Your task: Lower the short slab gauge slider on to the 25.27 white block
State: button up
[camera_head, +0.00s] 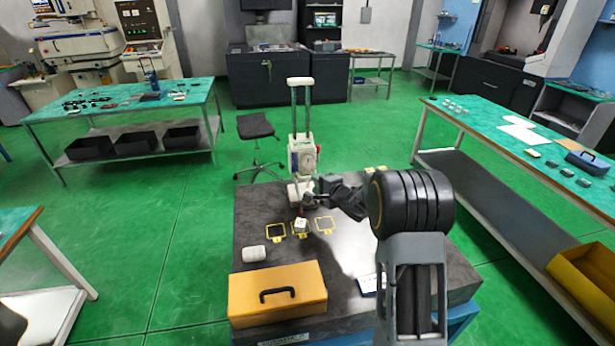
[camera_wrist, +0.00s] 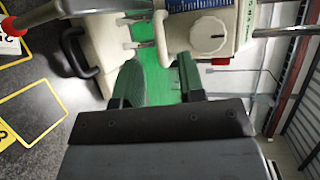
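The gauge stands on the dark granite table. Its cream slider (camera_head: 303,155) has a round dial and sits partway up two upright columns, above the base (camera_head: 298,189). A small white block (camera_head: 301,225) rests in the middle yellow outline, in front of the base; any number on it is too small to read. My gripper (camera_head: 316,199) is close to the gauge, low beside the base. In the wrist view my gripper (camera_wrist: 157,68) is open and empty, with green floor showing between its fingers. The slider (camera_wrist: 208,32) is beyond the right finger, the base (camera_wrist: 98,70) beyond the left.
A white cylinder (camera_head: 254,254) and an orange case (camera_head: 277,293) with a black handle lie on the front of the granite table (camera_head: 345,262). Empty yellow outlines flank the block. A stool (camera_head: 256,128) stands behind to the left. Workbenches stand left and right.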

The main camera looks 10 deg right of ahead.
aim_at(307, 178)
jog(key=p+x, duration=0.1)
jog(key=x, duration=0.5)
jog(key=shift+w+a, duration=0.1)
jog(key=shift+w, duration=0.15)
jog(key=shift+c, duration=0.4)
jog(key=shift+f, duration=0.1)
grip_shut()
jog(key=shift+f, duration=0.1)
